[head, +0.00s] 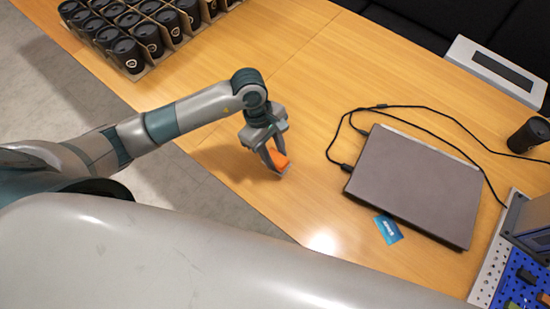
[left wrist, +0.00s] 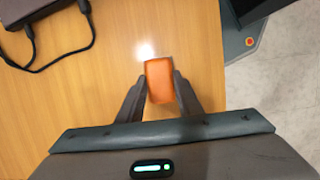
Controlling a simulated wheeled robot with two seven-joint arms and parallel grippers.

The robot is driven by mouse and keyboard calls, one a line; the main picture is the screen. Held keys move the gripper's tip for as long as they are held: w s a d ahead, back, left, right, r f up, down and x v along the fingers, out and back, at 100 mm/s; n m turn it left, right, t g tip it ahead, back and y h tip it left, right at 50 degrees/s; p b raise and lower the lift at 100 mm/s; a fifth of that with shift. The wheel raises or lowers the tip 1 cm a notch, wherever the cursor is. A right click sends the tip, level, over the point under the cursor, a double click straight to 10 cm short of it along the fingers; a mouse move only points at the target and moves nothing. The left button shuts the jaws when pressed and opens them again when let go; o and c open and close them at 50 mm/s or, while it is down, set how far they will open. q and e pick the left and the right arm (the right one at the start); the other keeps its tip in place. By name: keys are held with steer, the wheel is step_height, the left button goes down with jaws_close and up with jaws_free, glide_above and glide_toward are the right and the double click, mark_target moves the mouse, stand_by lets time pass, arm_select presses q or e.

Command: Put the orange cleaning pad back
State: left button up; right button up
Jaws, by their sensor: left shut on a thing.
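The orange cleaning pad (head: 279,159) is a small orange block. It also shows in the left wrist view (left wrist: 159,80), between the two fingers. My left gripper (head: 276,163) is shut on it, over the wooden table near its front edge. In the left wrist view the fingertips (left wrist: 160,84) touch the pad's two sides. I cannot tell whether the pad touches the table. My right gripper is not in view.
A closed grey laptop (head: 420,182) with black cables lies right of the gripper, a blue card (head: 388,229) beside it. A tray of black cups (head: 150,68) stands at the back left. A blue pegboard (head: 515,285) and a black cup (head: 529,135) are at right. Table around the gripper is clear.

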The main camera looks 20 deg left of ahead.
mark_target(275, 162)
arm_select(q)
steer(key=shift+f+p, duration=0.35)
steer(key=shift+f, duration=0.05)
step_height(275, 162, down, 2)
steer(key=shift+f+p, duration=0.1)
steer(key=shift+p, duration=0.4)
steer(key=shift+f, duration=0.45)
steer(key=shift+f, duration=0.2)
steer(key=o, duration=1)
